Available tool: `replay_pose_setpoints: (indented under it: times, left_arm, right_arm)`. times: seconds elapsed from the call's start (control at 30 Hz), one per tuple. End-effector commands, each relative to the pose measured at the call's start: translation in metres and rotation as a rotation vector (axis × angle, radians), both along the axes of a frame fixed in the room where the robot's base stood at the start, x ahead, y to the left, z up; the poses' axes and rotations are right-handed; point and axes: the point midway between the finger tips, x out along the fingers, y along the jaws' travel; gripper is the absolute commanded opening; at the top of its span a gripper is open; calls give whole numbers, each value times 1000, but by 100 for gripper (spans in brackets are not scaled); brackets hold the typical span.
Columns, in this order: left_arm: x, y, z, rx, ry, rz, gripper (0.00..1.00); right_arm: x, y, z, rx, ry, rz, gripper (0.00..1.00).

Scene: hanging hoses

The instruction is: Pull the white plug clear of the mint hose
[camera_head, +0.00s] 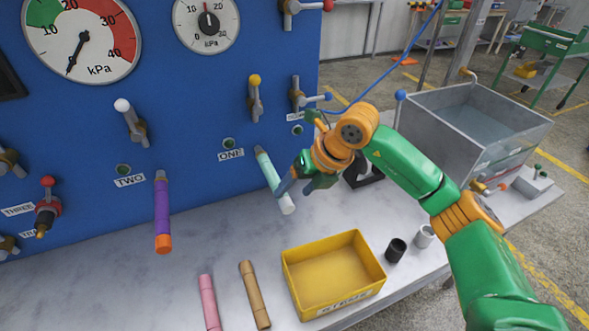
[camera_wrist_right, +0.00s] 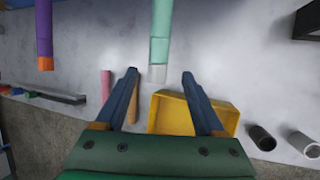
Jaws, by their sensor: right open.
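The mint hose (camera_head: 268,171) hangs from the blue panel below the label ONE, slanting down to the right. The white plug (camera_head: 287,205) sits in its lower end. In the right wrist view the mint hose (camera_wrist_right: 161,30) comes down from the top, with the white plug (camera_wrist_right: 157,74) at its end. My right gripper (camera_head: 284,189) is beside the hose's lower part. In the wrist view my right gripper (camera_wrist_right: 160,73) is open, its fingertips on either side of the plug in the picture, with gaps and no visible contact. My left gripper is not in view.
A purple hose (camera_head: 162,205) with an orange plug (camera_head: 164,243) hangs below TWO. A yellow bin (camera_head: 333,275), a pink tube (camera_head: 209,303) and a tan tube (camera_head: 254,295) lie on the bench. Black (camera_head: 396,250) and white (camera_head: 424,236) cups stand right of the bin.

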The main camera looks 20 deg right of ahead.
Motion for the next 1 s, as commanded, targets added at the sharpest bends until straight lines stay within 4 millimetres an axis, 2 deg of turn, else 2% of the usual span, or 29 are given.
replay_pose_setpoints:
  times: [0.03,0.27,0.53,0.57,0.8,1.0]
  left_arm:
    - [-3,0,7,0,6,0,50]
    - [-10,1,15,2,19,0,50]
    - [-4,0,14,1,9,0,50]
    - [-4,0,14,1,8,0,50]
    - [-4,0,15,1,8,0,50]
    - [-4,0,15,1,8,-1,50]
  right_arm:
    - [3,3,-5,2,6,-1,71]
    - [16,13,-36,2,2,0,71]
    - [17,15,-41,2,-2,2,71]
    - [17,15,-41,2,-2,2,65]
    - [17,15,-41,2,-1,2,1]
    - [17,15,-40,2,-2,2,0]
